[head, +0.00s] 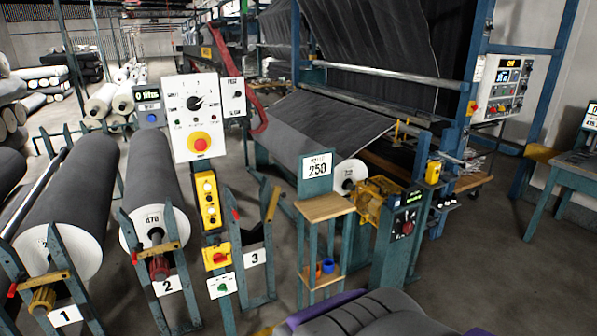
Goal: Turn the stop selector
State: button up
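A white control panel (192,117) stands upright on a post left of centre. It bears a black rotary knob (194,103) with small labels around it and a red push button in a yellow ring (199,144) below. A dark box with a red-and-black rotary handle (405,225) stands right of centre, by the yellow roll-end mechanism. The labels are too small to read, so I cannot tell which of these is the stop selector. My gripper is not in view; only a grey and purple part of my body shows at the bottom edge.
Large grey rolls (78,185) rest in numbered stands at left. A small wooden-topped table (324,207) with a "250" sign stands in the middle. A fabric machine with a button panel (503,87) fills the back. Open floor (500,270) lies at lower right.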

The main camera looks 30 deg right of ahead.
aim_at(193, 103)
jog(key=i+j, duration=0.1)
jog(key=j, duration=0.3)
jog(key=i+j, duration=0.15)
jog(key=j, duration=0.25)
jog(key=i+j, duration=0.1)
jog(key=j, duration=0.3)
jog(key=i+j, duration=0.15)
jog(key=j, duration=0.3)
jog(key=i+j, duration=0.1)
jog(key=j, duration=0.3)
jog(key=i+j, duration=0.1)
jog(key=j, duration=0.3)
